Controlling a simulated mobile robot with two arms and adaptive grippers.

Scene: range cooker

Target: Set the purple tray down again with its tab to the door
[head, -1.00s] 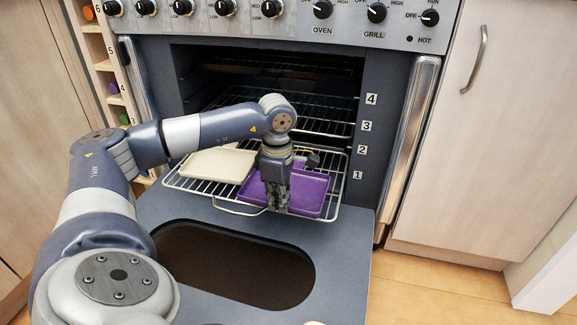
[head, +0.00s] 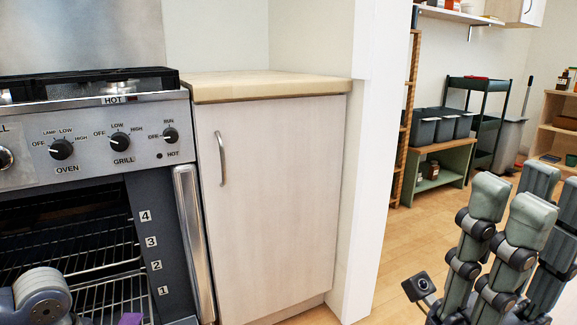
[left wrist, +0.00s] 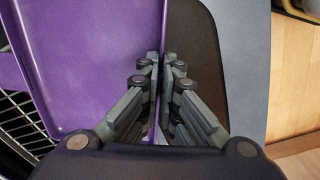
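The purple tray (left wrist: 95,70) fills the left of the left wrist view; only a scrap of it (head: 130,319) shows at the bottom edge of the head view. My left gripper (left wrist: 160,68) is shut on the tray's rim, one finger on each side of its wall. My right gripper (head: 530,200) stands open and empty at the lower right of the head view, fingers upward, away from the oven.
The oven door's dark window (left wrist: 195,75) lies right of the tray in the left wrist view. In the head view a cupboard (head: 270,200) stands right of the oven; shelves and grey bins (head: 440,125) are farther off.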

